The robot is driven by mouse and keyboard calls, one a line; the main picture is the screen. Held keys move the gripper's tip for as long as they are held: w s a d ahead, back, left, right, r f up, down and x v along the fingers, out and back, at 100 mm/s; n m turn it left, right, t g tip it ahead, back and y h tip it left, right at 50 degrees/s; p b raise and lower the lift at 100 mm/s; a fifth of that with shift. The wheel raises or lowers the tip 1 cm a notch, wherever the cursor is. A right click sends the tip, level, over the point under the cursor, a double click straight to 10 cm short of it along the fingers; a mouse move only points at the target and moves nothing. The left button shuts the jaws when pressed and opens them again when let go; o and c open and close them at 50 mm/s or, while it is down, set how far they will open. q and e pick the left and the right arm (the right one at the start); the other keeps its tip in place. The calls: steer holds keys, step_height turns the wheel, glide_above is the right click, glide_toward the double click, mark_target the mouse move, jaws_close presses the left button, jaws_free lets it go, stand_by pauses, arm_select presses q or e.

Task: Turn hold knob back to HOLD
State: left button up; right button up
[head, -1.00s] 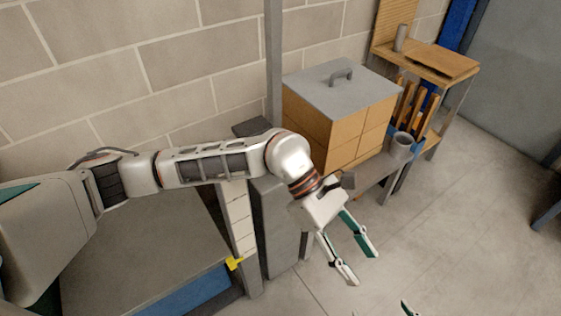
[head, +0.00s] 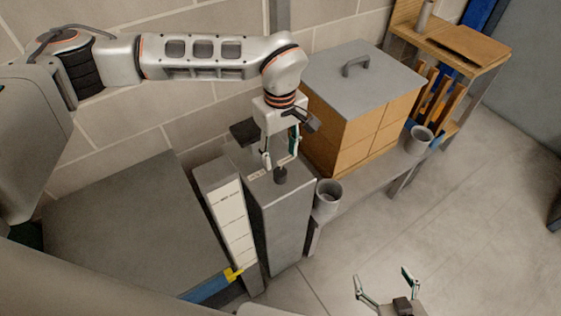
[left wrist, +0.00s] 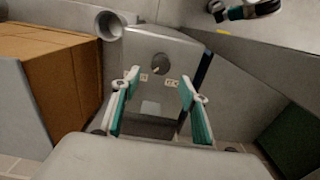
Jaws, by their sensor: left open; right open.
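A dark hold knob (head: 280,175) stands on top of a grey pedestal box (head: 290,222). In the left wrist view the round knob (left wrist: 160,63) shows just beyond my fingertips, with small white labels (left wrist: 172,83) near it; their words are too small to read. My left gripper (head: 280,158) is open and points down over the pedestal top, close behind the knob in the head view. In the left wrist view its two green-padded fingers (left wrist: 160,82) are spread, with nothing between them. My right gripper (head: 382,277) is open and empty, low over the floor.
A wooden box with a grey lid (head: 362,79) stands right of the pedestal on a low bench. Grey cups (head: 327,198) stand beside the pedestal and farther right (head: 419,139). A white labelled panel (head: 232,222) adjoins the pedestal's left. The floor at right is clear.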

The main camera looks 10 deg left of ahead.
mark_target(280, 171)
arm_select(q)
steer(key=f, duration=0.5)
steer(key=shift+s+f, duration=0.2)
steer(key=shift+f, duration=0.75)
arm_select(e)
steer(key=shift+d+f, duration=0.1)
steer(key=shift+f, duration=0.05)
arm_select(q)
steer(key=shift+c, duration=0.4)
steer(key=c, duration=1)
steer(key=shift+c, duration=0.2)
arm_select(e)
steer(key=shift+s, duration=0.1)
